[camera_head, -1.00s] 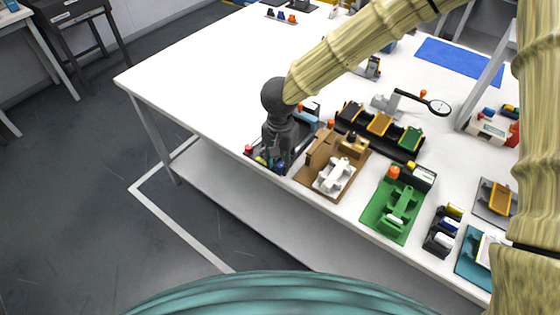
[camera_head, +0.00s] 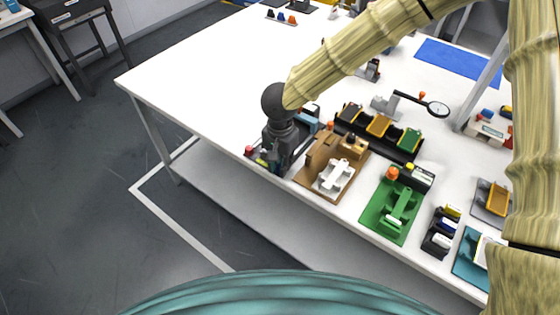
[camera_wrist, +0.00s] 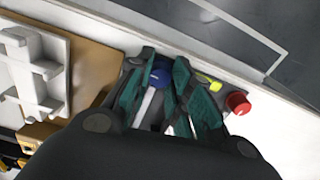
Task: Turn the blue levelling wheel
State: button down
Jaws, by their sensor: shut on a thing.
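The blue levelling wheel (camera_wrist: 160,76) is at the front edge of a dark fixture, between my fingers in the wrist view. My gripper (camera_wrist: 163,66) points down at it, its teal-padded fingers one on each side, shut on the wheel. In the head view my gripper (camera_head: 277,167) is low over the fixture near the table's front edge and hides the wheel. A yellow-green wheel (camera_wrist: 208,82) lies just right of my right finger in the wrist view, and a red knob (camera_wrist: 238,104) stands farther right.
A brown fixture with a white part (camera_head: 333,177) stands close to the right of my gripper. A green fixture (camera_head: 393,210) and several other stations line the white table (camera_head: 200,80) farther right.

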jog(key=m+p, duration=0.1)
jog(key=p, duration=0.1)
jog(key=m+p, duration=0.2)
jog(key=shift+r, duration=0.25)
jog(key=shift+f+m+p, duration=0.15)
jog(key=shift+m+p, duration=1.25)
jog(key=shift+m, duration=0.1)
jog(key=c, duration=1.5)
grip_release()
notch_tip(320, 180, up, 12)
jog(key=shift+f, duration=0.1)
